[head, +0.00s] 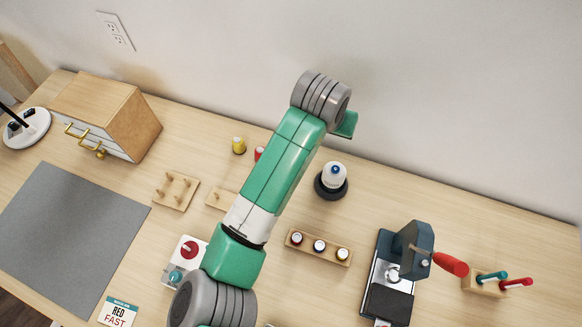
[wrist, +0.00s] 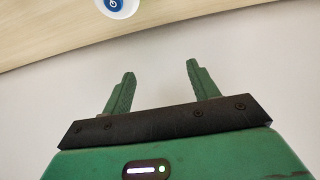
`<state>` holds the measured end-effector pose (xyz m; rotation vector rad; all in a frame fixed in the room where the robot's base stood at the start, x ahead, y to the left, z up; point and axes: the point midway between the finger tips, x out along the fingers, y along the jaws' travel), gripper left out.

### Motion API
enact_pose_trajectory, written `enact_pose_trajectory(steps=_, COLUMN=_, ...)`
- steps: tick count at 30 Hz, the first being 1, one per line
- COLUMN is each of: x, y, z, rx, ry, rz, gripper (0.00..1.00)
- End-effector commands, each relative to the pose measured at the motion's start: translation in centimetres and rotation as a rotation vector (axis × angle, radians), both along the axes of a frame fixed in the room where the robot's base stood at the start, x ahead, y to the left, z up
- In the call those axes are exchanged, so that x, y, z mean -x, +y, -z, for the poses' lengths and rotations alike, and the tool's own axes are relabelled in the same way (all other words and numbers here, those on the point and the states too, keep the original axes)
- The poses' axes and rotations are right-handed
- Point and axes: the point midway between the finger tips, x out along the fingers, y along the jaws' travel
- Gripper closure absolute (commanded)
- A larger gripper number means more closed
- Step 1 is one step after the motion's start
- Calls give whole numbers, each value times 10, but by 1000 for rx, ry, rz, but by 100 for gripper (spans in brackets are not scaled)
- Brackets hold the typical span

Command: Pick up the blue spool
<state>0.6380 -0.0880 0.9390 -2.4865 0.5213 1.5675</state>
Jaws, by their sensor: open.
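A white-and-blue piece, which seems to be the blue spool (head: 334,171), stands upright on a dark round base (head: 333,191) right of my arm in the head view. In the wrist view its blue top with a white ring (wrist: 116,4) is cut off by the top edge, beyond and left of the fingertips. My gripper (wrist: 160,71) is open and empty, with only pale wall between its fingers. It is apart from the spool.
A yellow spool (head: 239,145) and a red spool (head: 259,153) stand left of my arm. A wooden rack with several small pieces (head: 329,255) lies in front. A dark press with a red handle (head: 412,250) stands right. The wall (head: 450,110) is close behind.

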Motion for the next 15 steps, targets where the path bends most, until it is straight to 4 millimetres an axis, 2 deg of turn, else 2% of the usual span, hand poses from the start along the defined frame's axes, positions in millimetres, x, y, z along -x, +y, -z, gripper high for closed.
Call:
enact_pose_trajectory(steps=1, x=3, y=37, z=23, rx=-60, ry=98, rz=-45, gripper=40)
enact_pose_trajectory(steps=3, x=11, y=69, z=45, rx=-109, ry=197, rz=-88, gripper=40)
enact_pose_trajectory(steps=5, x=16, y=86, z=56, rx=-133, ry=246, rz=-114, gripper=40)
enact_pose_trajectory(steps=8, x=20, y=97, z=63, rx=-146, ry=278, rz=-129, gripper=40)
enact_pose_trajectory(steps=11, x=20, y=96, z=66, rx=-146, ry=279, rz=-127, gripper=40)
enact_pose_trajectory(steps=15, x=17, y=95, z=83, rx=-146, ry=278, rz=-128, gripper=40)
